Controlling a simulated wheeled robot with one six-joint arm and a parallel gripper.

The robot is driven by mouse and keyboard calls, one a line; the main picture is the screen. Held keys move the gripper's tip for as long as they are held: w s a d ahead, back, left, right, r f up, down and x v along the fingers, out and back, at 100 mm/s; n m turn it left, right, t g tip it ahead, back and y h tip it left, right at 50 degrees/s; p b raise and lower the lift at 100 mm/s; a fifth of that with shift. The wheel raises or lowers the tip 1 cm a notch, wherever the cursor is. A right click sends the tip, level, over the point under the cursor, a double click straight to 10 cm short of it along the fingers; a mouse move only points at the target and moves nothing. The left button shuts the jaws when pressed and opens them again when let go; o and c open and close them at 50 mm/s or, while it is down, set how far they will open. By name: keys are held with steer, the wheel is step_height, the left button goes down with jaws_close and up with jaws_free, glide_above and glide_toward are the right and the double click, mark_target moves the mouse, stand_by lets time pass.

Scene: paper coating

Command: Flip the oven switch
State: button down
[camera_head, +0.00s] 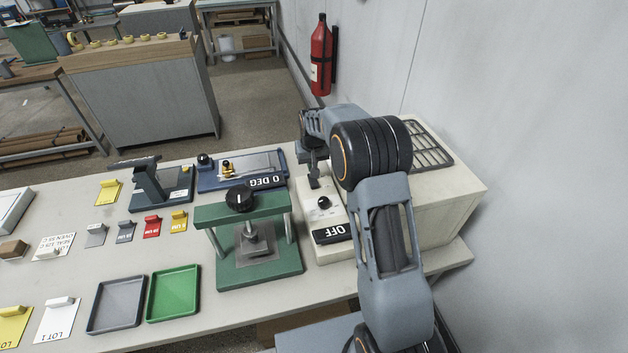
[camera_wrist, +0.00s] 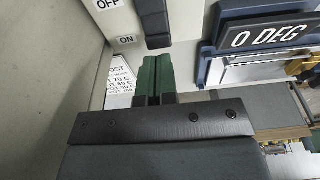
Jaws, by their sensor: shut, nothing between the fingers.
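The oven (camera_head: 440,190) is a beige box with a dark grille on top, at the right end of the bench. In the wrist view, a black switch lever (camera_wrist: 154,22) sits on a white panel marked "OFF" and "ON". My gripper (camera_wrist: 152,62) is shut and empty, its green fingertips just below the lever in that picture. I cannot tell whether they touch it. In the head view, my arm covers part of the oven.
A green press (camera_head: 247,265) stands left of the control box. A blue device with a "0 DEG" sign (camera_head: 265,181) is behind the press. A green tray (camera_head: 173,293) and a grey tray (camera_head: 117,304) lie farther left. A wall closes off the right side.

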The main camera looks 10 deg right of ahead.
mark_target(314, 182)
steer(key=shift+f+b, duration=0.9)
steer(key=shift+f, duration=0.45)
stand_by(0.4)
steer(key=shift+r+p, duration=2.3)
steer(key=shift+r, duration=1.3)
steer(key=shift+f, duration=0.15)
steer(key=s+f, duration=0.1)
steer(key=s+f+g, duration=0.1)
steer(key=s, duration=0.1)
steer(key=s+r+t, duration=0.1)
steer(key=s+r, duration=0.3)
steer(key=s, duration=0.5)
steer(key=s+r+t, duration=0.1)
steer(key=s+r, duration=0.4)
steer(key=s, duration=0.4)
steer(key=s+r+t, duration=0.1)
steer(key=s+r, duration=0.4)
steer(key=s, duration=0.4)
steer(key=shift+s+r+t, duration=0.25)
steer(key=shift+s+t, duration=0.1)
steer(key=shift+t, duration=0.05)
